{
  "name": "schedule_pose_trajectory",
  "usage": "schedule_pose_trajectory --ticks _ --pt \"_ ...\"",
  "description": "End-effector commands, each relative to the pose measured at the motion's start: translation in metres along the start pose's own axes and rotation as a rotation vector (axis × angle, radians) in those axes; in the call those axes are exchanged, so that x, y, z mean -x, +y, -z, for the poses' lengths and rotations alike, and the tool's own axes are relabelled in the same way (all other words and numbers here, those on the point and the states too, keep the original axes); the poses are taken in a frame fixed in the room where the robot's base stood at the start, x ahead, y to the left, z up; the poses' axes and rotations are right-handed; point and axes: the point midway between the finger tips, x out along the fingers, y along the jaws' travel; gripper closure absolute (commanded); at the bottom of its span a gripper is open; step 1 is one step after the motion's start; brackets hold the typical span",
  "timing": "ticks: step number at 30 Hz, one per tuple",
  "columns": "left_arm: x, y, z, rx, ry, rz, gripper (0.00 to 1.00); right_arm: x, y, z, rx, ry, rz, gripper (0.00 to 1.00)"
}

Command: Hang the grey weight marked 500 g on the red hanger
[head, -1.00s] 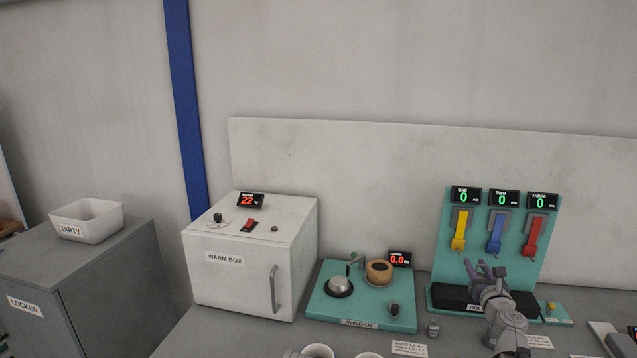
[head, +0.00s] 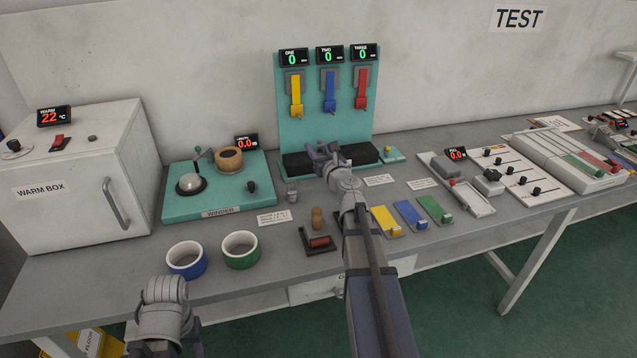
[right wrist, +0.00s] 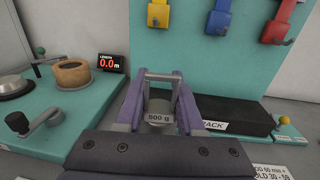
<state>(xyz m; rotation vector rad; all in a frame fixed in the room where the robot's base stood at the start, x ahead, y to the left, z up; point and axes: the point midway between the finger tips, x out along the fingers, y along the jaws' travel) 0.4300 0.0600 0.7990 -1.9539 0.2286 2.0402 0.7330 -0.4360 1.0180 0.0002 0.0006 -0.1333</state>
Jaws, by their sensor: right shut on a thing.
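My right gripper (head: 325,152) is shut on the grey weight marked 500 g (right wrist: 160,118), seen between its purple fingers in the right wrist view. The weight is hidden in the head view. The red hanger (head: 361,90) is on the right of the teal board, below the display THREE. It shows at the top right in the right wrist view (right wrist: 281,24). The gripper is in front of the board, lower than the hanger and to its left; weight and hanger are apart. Of my left arm only a link shows at the bottom left.
Yellow (head: 296,95) and blue (head: 329,92) hangers are left of the red one. A black rack block (head: 300,164) lies at the board's foot. The winder (head: 217,185) is left of it. A small grey object (head: 292,192) stands on the bench.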

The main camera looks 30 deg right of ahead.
Motion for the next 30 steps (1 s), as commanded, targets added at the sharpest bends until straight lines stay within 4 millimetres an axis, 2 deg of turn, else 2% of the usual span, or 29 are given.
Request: schedule_pose_trajectory --ticks 10,21,30 --pt "-0.003 0.000 0.000 0.000 0.000 0.000 0.50 0.000 0.000 0.003 -0.001 0.000 0.000 1.00" --pt "-0.047 0.004 0.003 0.000 0.000 0.000 0.50 0.000 0.000 0.047 -0.001 0.000 0.000 1.00" --pt "-0.051 0.005 0.003 -0.001 0.000 0.000 0.50 0.000 0.000 0.052 -0.001 0.000 0.000 1.00"
